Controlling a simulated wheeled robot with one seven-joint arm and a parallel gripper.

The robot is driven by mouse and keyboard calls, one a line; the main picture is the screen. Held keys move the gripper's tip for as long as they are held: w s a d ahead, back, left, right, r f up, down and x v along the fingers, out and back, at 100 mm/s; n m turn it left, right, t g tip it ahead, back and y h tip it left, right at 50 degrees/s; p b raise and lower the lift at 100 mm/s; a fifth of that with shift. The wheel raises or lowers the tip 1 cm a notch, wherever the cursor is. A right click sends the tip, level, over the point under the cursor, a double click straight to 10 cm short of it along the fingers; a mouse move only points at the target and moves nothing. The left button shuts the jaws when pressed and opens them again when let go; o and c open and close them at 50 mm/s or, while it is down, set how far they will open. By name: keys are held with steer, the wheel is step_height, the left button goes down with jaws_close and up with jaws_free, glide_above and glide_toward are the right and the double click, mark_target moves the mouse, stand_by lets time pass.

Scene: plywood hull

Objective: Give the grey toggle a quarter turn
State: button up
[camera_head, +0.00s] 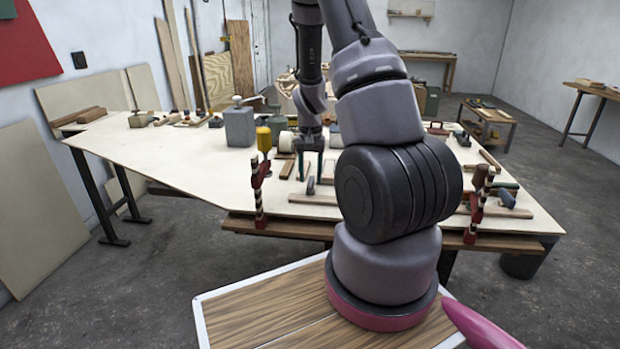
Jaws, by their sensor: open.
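A grey block-shaped box (239,127) stands upright on the pale plywood worktop. A small light-grey toggle (243,100) sits on top of it, lying roughly flat; its exact angle is too small to tell. My gripper (310,174) points down over the worktop, to the right of the box and nearer to me. Its two dark fingers are apart, with no object clearly held between them. The gripper is well clear of the toggle. My arm hides part of the worktop to the right.
A yellow canister (264,139) stands just right of the grey box. Red clamps (259,188) (477,207) rise from the near edge. Wood strips and small tools lie around my gripper. The worktop's left part (170,160) is mostly clear.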

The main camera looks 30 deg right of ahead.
steer(key=shift+f, duration=0.55)
jaws_close()
